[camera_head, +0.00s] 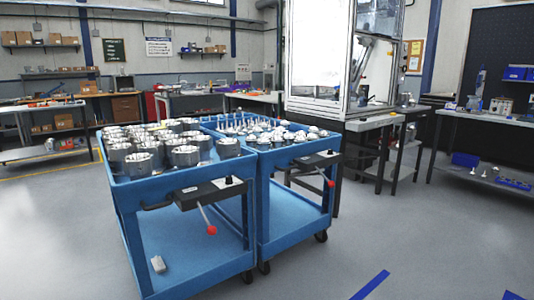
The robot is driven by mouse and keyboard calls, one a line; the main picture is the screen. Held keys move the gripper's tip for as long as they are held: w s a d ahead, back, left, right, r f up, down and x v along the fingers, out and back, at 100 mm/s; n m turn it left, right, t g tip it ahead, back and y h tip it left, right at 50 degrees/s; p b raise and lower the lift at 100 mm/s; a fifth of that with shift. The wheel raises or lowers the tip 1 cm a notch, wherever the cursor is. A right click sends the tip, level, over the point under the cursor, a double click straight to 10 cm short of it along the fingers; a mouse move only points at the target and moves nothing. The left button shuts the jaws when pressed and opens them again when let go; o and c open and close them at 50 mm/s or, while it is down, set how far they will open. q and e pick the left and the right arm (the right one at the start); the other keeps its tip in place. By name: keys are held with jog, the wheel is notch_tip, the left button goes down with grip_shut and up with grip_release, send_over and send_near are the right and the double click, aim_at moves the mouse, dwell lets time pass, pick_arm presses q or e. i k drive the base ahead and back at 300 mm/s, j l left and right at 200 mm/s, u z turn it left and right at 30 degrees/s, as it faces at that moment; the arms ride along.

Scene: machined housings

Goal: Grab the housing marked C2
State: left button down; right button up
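Several grey metal cylindrical housings stand in rows on the top of the left blue cart (180,191). One housing (139,164) stands at the near left corner, another (185,156) near the front middle, and another (228,148) at the front right. No C2 marking can be read on any housing at this size. Neither of my grippers shows in the head view.
A second blue cart (287,152) with small metal parts on top stands against the first cart's right side. Levers with red knobs stick out in front. A white machine enclosure (318,50) stands behind. Workbenches line the walls.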

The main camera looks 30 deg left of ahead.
aim_at(185, 158)
jog(key=i+l+z, duration=0.1)
jog(key=i+z, duration=0.35)
jog(key=i, duration=0.45)
jog(key=i+l+u, duration=0.1)
jog(key=u, duration=0.25)
jog(key=i+l+u, duration=0.1)
jog(key=u, duration=0.3)
jog(key=l+u, duration=0.55)
jog(key=u, duration=0.25)
jog(key=l+u, duration=0.15)
jog(key=u, duration=0.25)
jog(key=k+l+u, duration=0.1)
jog(key=u, duration=0.35)
jog(key=k+l+u, duration=0.1)
jog(key=u, duration=0.3)
jog(key=l, duration=0.1)
